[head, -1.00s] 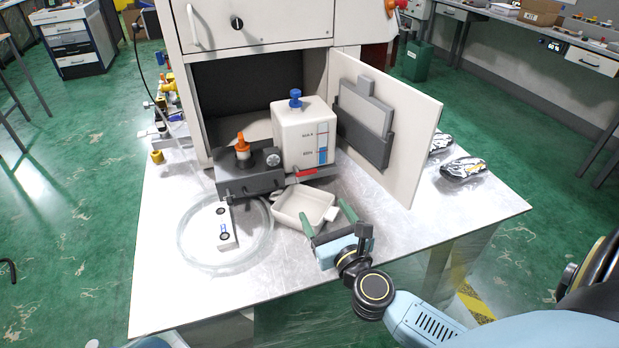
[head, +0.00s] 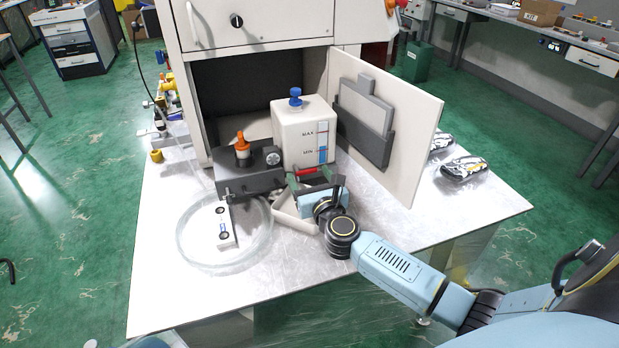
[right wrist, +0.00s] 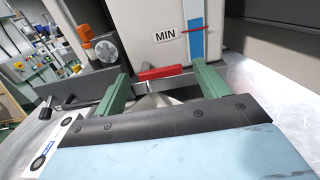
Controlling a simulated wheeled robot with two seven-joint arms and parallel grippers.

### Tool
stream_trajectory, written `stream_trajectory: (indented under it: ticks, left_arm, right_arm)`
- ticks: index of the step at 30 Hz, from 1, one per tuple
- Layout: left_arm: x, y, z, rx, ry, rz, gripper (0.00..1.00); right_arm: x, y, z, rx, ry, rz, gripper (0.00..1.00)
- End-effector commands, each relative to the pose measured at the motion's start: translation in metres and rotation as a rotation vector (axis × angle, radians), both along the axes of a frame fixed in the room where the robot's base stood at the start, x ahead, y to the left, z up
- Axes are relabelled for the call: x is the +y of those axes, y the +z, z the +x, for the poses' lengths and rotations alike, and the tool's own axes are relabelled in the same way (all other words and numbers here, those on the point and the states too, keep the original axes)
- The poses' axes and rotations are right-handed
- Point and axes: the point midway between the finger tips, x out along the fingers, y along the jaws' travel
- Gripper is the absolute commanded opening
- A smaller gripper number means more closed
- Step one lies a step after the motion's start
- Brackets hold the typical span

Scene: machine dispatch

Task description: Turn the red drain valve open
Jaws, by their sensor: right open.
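The red drain valve (right wrist: 160,73) is a small red handle low on the front of the white reservoir tank (head: 303,138), below the MIN mark. It also shows in the head view (head: 306,172). In the right wrist view it lies sideways between and just beyond the green fingertips. My right gripper (right wrist: 160,82) is open, with one finger on each side of the handle; contact cannot be told. In the head view my right gripper (head: 311,180) stands in front of the tank. My left gripper is not in view.
A white tray (head: 291,217) is partly hidden under my right gripper. A coiled clear hose (head: 184,252) lies at the left. A dark pump block (head: 235,180) with an orange cap adjoins the tank. The open cabinet door (head: 415,130) stands to the right.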

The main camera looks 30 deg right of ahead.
Motion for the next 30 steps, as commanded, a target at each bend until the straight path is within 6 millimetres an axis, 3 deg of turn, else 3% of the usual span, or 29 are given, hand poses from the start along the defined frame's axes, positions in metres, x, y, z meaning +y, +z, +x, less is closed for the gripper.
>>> stream_trajectory:
  ticks: [10, 21, 30]
  left_arm:
    - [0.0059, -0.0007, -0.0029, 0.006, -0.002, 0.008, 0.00]
    - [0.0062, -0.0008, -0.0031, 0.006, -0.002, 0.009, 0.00]
    - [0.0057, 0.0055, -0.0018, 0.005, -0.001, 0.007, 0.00]
  right_arm:
    - [-0.0008, 0.0003, 0.0040, 0.000, 0.001, 0.000, 0.74]
    - [-0.0006, 0.0003, 0.0038, 0.000, 0.001, 0.000, 0.29]
    - [-0.0005, 0.0022, 0.0037, 0.011, 0.000, -0.041, 0.29]
